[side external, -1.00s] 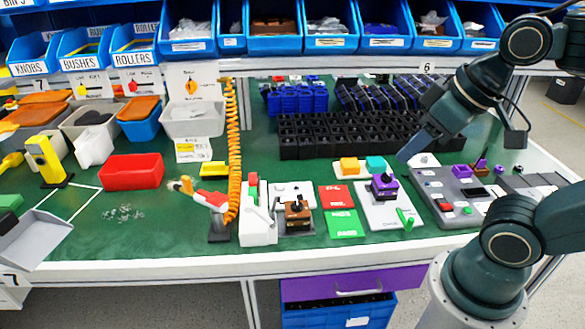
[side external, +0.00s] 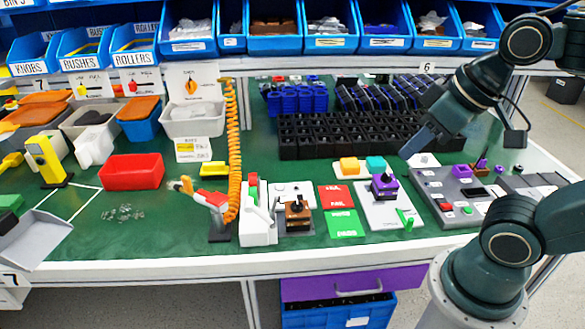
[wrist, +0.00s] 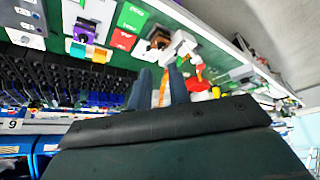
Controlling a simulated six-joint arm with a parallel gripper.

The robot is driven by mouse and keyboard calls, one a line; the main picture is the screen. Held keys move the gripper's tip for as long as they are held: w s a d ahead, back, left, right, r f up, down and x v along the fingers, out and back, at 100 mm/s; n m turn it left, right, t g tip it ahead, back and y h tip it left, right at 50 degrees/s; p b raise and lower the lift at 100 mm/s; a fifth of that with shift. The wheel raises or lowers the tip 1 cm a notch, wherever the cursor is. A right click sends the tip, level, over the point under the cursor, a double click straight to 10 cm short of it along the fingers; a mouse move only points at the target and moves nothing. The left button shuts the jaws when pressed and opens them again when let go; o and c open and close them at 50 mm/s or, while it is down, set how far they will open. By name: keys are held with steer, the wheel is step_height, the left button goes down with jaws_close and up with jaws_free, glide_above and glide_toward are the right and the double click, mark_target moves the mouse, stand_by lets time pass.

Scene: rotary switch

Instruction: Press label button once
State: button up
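I cannot tell which button is the label button; no readable marking picks it out. A yellow button (side external: 349,165) and a teal button (side external: 376,163) sit side by side on a white base on the green bench. A grey control panel (side external: 455,192) to the right carries a red button (side external: 445,207), a green button (side external: 468,210) and a dark display. My gripper (side external: 412,148) hangs above the bench, right of the teal button and behind the panel, apart from the buttons. In the wrist view its two fingers (wrist: 161,85) stand apart with a gap between them, empty.
A purple rotary switch (side external: 384,185) stands on a white plate, with a brown switch (side external: 297,212) to its left. Red and green cards lie between them. Black trays (side external: 330,135) fill the back. An orange coiled cord (side external: 234,150) hangs left. Free green surface lies at the front left.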

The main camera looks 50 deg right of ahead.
jaws_close()
stand_by(0.6)
steer(key=shift+w, duration=0.15)
stand_by(0.9)
steer(key=w+d+f+m+t, duration=0.1)
steer(key=w+d+f+m, duration=0.15)
steer(key=w, duration=0.85)
steer(key=w+d+f+m+t, duration=0.1)
steer(key=w+m, duration=0.2)
steer(key=w, duration=0.7)
steer(key=w+d+f+m, duration=0.2)
steer(key=w+f, duration=0.5)
steer(key=f, duration=0.2)
steer(key=w+d+f+m+t+h, duration=0.1)
steer(key=w+d+f+m, duration=0.2)
steer(key=w+f, duration=0.5)
steer(key=shift+w+f, duration=0.3)
steer(key=shift+f, duration=0.05)
